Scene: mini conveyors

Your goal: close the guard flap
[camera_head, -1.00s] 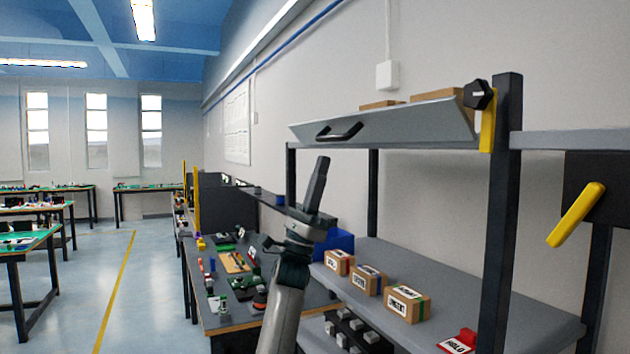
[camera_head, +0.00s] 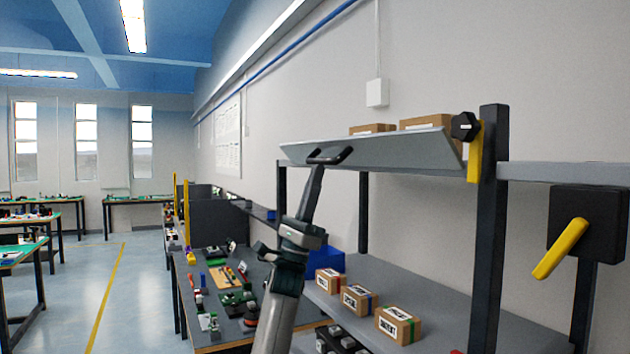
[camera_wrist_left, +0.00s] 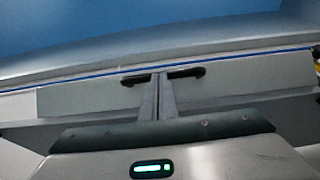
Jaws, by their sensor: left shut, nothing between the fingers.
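The guard flap (camera_head: 390,150) is a long grey panel at the front of the upper shelf. It is tilted, with its left end standing out toward my left arm. Its black bar handle (camera_head: 343,156) sits near the left end. My left gripper (camera_head: 317,163) is shut and empty, pointing up, with its tips at the handle's left part. In the left wrist view the shut fingers (camera_wrist_left: 159,82) overlap the middle of the handle (camera_wrist_left: 190,73) on the flap (camera_wrist_left: 230,83). Whether they touch it I cannot tell. My right gripper is out of view.
A black knob (camera_head: 464,126) and yellow bracket (camera_head: 475,153) are at the flap's right end by a dark post (camera_head: 488,230). Cardboard boxes (camera_head: 357,297) stand on the lower shelf. A yellow lever (camera_head: 560,248) is at the right. A cluttered bench (camera_head: 225,325) lies at the left.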

